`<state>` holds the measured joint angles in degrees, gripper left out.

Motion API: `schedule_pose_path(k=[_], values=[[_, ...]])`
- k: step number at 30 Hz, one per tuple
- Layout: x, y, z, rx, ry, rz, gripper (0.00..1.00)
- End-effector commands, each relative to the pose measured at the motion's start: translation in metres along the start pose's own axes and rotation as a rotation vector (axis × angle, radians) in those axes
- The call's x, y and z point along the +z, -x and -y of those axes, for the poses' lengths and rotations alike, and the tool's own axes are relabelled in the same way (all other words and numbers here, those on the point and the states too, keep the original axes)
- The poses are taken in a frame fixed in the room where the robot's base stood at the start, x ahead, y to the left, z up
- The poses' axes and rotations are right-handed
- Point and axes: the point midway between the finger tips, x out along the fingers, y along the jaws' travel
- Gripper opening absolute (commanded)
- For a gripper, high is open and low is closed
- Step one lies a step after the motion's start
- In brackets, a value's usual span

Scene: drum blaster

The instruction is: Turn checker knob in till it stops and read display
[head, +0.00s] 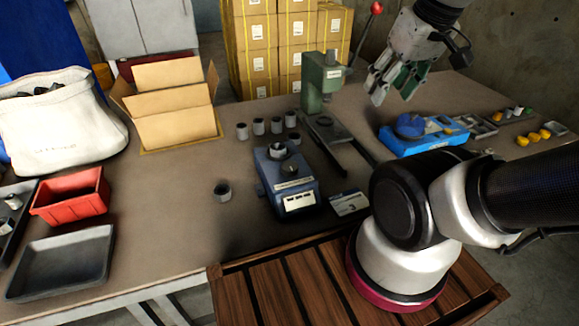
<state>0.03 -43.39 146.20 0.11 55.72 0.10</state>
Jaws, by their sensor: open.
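The checker appears to be the blue-grey device (286,180) in the middle of the table. It has a pale display panel (299,200) on its front, too small to read. A round dark part with a light metal top (277,150) sits on its upper rear; I cannot tell whether this is the knob. My gripper (393,88) is open and empty, raised above the table at the upper right, well apart from the checker. The jaws point down and to the left.
A green press (320,80) with a red-knobbed lever stands behind the checker. A blue fixture (425,135) lies right. An open carton (172,105), red bin (70,195) and grey tray (62,264) stand left.

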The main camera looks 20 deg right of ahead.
Motion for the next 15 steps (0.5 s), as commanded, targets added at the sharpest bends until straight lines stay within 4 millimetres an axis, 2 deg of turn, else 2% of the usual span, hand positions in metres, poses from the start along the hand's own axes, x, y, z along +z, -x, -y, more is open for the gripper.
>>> schedule_pose_path(k=[8,11,15], values=[[0.000,0.000,0.000,0.000,0.000,0.000,0.50],[0.000,0.000,0.001,-0.002,0.006,0.000,0.61],[-0.003,-0.018,0.015,-0.023,0.066,0.076,0.61]])
